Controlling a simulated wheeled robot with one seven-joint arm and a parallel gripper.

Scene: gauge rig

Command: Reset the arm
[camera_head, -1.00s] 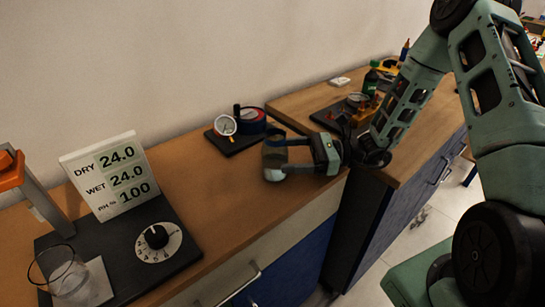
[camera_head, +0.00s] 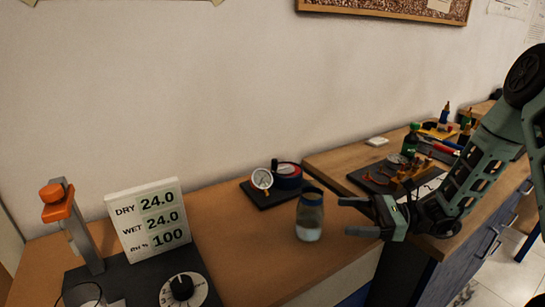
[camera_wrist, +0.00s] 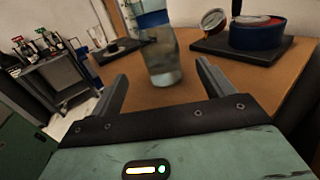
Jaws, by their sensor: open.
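My gripper (camera_head: 357,217) is open and empty, with its fingers pointing left over the wooden counter in the head view. A clear bottle with a blue cap (camera_head: 310,215) stands upright on the counter just left of the fingertips. It is apart from them. In the wrist view my gripper (camera_wrist: 162,78) shows both fingers spread wide. The bottle (camera_wrist: 160,55) is ahead of the gap between them. My arm reaches in from the right in the head view.
A black plate with a dial gauge (camera_head: 262,179) and a dark blue round part (camera_head: 288,176) sits behind the bottle. A humidity display (camera_head: 149,220) and a knob (camera_head: 182,288) stand at the left. A second bench (camera_head: 325,161) with a green bottle (camera_head: 411,140) is at the right.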

